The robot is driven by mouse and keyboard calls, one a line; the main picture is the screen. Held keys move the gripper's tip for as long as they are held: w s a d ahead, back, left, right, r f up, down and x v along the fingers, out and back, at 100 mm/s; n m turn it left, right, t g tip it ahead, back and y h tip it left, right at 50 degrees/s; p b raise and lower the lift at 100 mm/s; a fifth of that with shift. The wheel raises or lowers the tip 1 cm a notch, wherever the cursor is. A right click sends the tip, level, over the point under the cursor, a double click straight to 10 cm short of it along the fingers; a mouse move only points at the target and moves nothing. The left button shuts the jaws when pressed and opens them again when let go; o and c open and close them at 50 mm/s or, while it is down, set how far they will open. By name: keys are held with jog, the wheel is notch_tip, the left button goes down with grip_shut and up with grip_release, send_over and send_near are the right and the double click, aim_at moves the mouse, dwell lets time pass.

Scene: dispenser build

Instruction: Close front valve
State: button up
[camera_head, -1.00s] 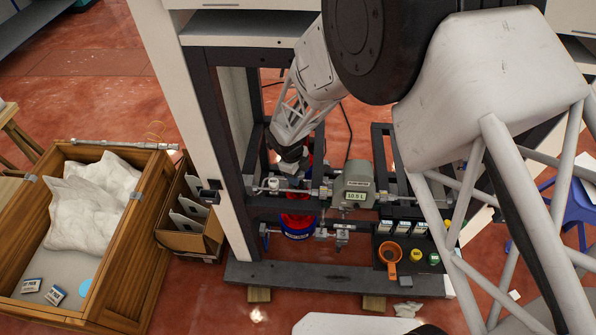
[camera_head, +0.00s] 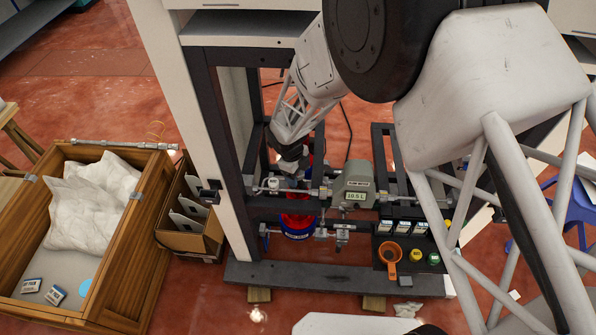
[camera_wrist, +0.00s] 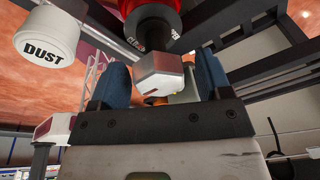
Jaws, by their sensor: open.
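My gripper (camera_head: 292,163) reaches down into the dark frame, just above the upper pipe line and in front of the red vessel (camera_head: 318,150). In the wrist view its two blue-padded fingers (camera_wrist: 162,80) stand apart. A pale grey angular piece (camera_wrist: 155,68), which looks like a valve handle, sits between them. A gap shows between this piece and the right finger; contact with the left finger is unclear. The meter (camera_head: 355,183) on the upper line has a lit litre display. No label shows which valve is the front one, and my gripper partly hides the fittings.
A white cap marked DUST (camera_wrist: 47,38) is close by on the left in the wrist view. The frame's dark posts (camera_head: 222,130) stand around my gripper.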

jog(key=shift+r, duration=2.15)
jog(key=shift+w+a+r, duration=0.1)
jog(key=shift+w+r, duration=0.1)
jog(key=shift+r, duration=0.65)
jog(key=shift+w+r, duration=0.15)
jog(key=shift+r, duration=0.65)
jog(key=shift+f, duration=2.7)
jog(key=shift+s+f, duration=0.2)
jog(key=shift+f, duration=0.1)
jog(key=shift+s, duration=0.1)
